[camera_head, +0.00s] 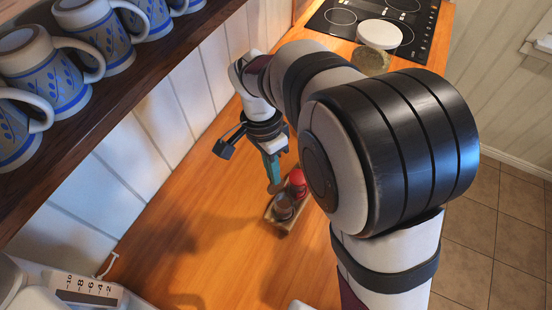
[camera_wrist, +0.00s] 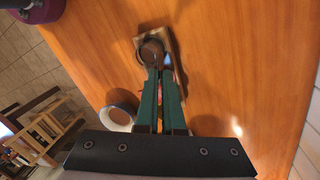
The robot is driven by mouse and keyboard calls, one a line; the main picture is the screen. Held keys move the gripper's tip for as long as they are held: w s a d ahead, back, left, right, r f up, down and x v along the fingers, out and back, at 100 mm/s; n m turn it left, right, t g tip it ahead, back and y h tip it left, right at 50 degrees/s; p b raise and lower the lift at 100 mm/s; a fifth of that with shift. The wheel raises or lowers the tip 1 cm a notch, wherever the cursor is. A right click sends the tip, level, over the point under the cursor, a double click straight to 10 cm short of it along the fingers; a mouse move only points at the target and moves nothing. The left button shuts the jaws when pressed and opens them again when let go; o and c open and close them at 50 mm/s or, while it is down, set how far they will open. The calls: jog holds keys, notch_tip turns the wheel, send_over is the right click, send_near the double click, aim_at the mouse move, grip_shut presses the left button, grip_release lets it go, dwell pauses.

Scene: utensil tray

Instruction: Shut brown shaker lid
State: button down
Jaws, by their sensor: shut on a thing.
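The brown shaker (camera_head: 284,206) stands in a small wooden holder (camera_head: 270,216) on the counter, beside a red shaker (camera_head: 297,180). My gripper (camera_head: 274,186) points down with its teal fingers just behind the brown shaker. A small brown piece, which looks like the shaker's lid, shows at the fingertips, and the fingers are shut on it. In the wrist view, the fingers (camera_wrist: 158,78) come together at the edge of the round brown shaker (camera_wrist: 152,52). The fingers hide most of the red shaker there, and the lid's exact angle cannot be told.
A hob (camera_head: 400,20) and a jar with a white lid (camera_head: 379,34) are at the far end of the counter. A shelf (camera_head: 130,90) with several blue-patterned mugs overhangs the left. A scale (camera_head: 85,288) is at bottom left.

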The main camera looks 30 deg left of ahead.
jog(key=shift+s+d, duration=0.1)
jog(key=shift+d, duration=0.05)
jog(key=shift+s+d+f+t+y, duration=0.1)
jog(key=shift+s+d+t+y, duration=0.15)
jog(key=shift+d+t+y, duration=0.5)
jog(key=shift+s+d+r+t+y, duration=0.1)
jog(key=shift+s+d+t+y, duration=0.2)
jog(key=shift+y, duration=0.8)
jog(key=shift+s+d+f+t+y, duration=0.1)
jog(key=shift+s+d+t+y, duration=0.2)
jog(key=shift+d+y, duration=0.5)
jog(key=shift+a, duration=0.15)
jog(key=c, duration=1)
grip_release()
jog(key=shift+y, duration=0.25)
